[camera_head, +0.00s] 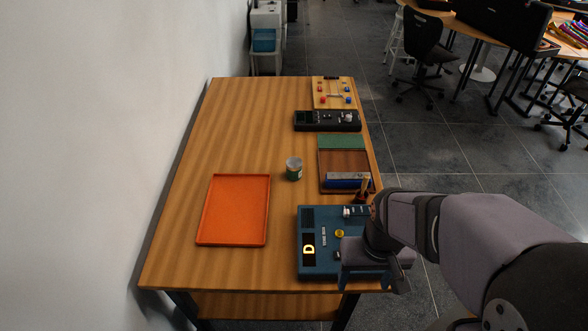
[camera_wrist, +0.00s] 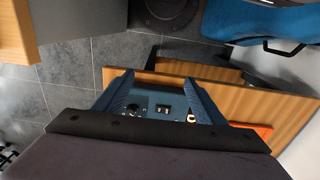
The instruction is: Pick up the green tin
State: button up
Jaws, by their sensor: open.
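The green tin (camera_head: 294,169) stands upright on the wooden table (camera_head: 225,120), near the middle, with a pale grey upper part and a green lower part. It does not show in the wrist view. My gripper is in the wrist view (camera_wrist: 160,82), with its two blue fingers spread apart and nothing between them.
An orange tray (camera_head: 235,210) lies left of the tin. A wooden box with a green panel (camera_head: 342,158) is to its right. A black instrument (camera_head: 327,121) and a board with coloured pieces (camera_head: 333,93) are behind. The table's far left is clear.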

notch_tip(320, 180, up, 4)
jog(key=w+d+f+n+t+h+b, duration=0.1)
jog(key=w+d+n+t+h+b, duration=0.25)
jog(key=w+n+b, duration=0.65)
jog(key=w+d+f+n+t+h+b, duration=0.1)
jog(key=w+d+n+t+h+b, duration=0.3)
jog(key=w, duration=1.1)
jog(key=n+t+y+b, duration=0.4)
jog(key=n+t+b, duration=0.5)
jog(key=n, duration=1.1)
send_over(296, 158)
jog(key=shift+t, duration=0.55)
jog(key=f, duration=0.3)
jog(key=s+f+p, duration=0.1)
jog(key=shift+a+f, duration=0.25)
jog(key=shift+f, duration=2.3)
notch_tip(296, 158, down, 4)
jog(key=shift+r, duration=0.1)
jog(key=shift+w+d+r, duration=0.2)
jog(key=shift+w, duration=0.5)
jog(key=shift+w+d, duration=0.15)
jog(key=shift+w, duration=0.65)
